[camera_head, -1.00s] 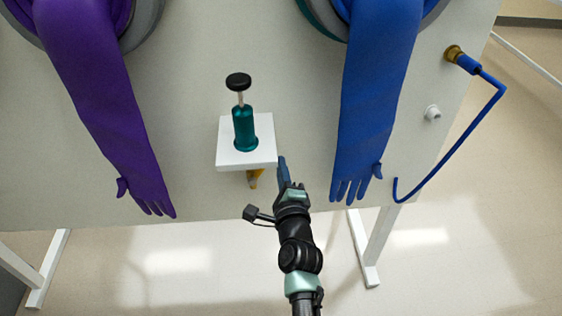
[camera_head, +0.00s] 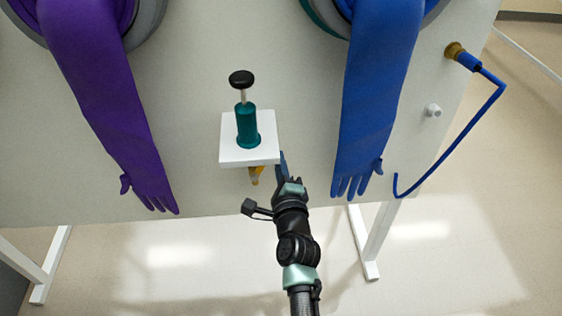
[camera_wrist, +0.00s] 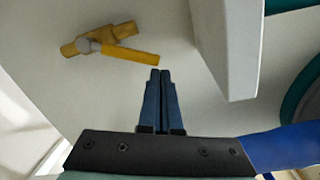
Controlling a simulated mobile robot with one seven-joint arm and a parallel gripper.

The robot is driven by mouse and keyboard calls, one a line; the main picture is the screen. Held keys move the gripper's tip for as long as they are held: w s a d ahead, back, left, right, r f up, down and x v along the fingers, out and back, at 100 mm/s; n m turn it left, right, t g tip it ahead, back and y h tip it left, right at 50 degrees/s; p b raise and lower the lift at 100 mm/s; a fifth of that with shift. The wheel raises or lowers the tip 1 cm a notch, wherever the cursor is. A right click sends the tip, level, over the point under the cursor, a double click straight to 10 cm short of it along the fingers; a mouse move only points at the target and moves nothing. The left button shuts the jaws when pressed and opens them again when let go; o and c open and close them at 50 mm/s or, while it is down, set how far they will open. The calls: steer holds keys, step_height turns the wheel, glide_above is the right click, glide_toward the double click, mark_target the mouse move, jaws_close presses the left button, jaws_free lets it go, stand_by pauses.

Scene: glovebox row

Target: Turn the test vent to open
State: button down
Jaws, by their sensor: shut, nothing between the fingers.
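The test vent is a small brass valve (camera_wrist: 97,39) with a yellow lever handle (camera_wrist: 132,53) on the pale panel, at the upper left of the wrist view. The handle points right and slightly down there. In the head view only a bit of the yellow vent (camera_head: 256,175) shows below the white shelf. My gripper (camera_wrist: 160,73) is shut and empty. Its blue fingertips appear just below the handle's free end in the wrist view; I cannot tell whether they touch. In the head view my gripper (camera_head: 282,156) is right of the vent, by the shelf's right edge.
The white shelf (camera_head: 232,153) with a teal plunger-topped cylinder (camera_head: 247,127) juts out above the vent. A purple glove (camera_head: 100,95) hangs left and a blue glove (camera_head: 372,110) right of my arm. A blue hose (camera_head: 474,119) is at far right.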

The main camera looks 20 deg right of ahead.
steer(key=shift+w+a+r+n+p, duration=0.3)
steer(key=shift+a+n+p, duration=0.4)
steer(key=shift+n+p, duration=0.35)
steer(key=shift+w+a+r+n+p, duration=0.2)
steer(key=shift+a+r+n+p, duration=0.25)
steer(key=shift+a+n+p, duration=0.55)
steer(key=shift+w+a+r+n+p, duration=0.3)
steer(key=shift+n+p, duration=0.5)
steer(key=shift+n, duration=0.55)
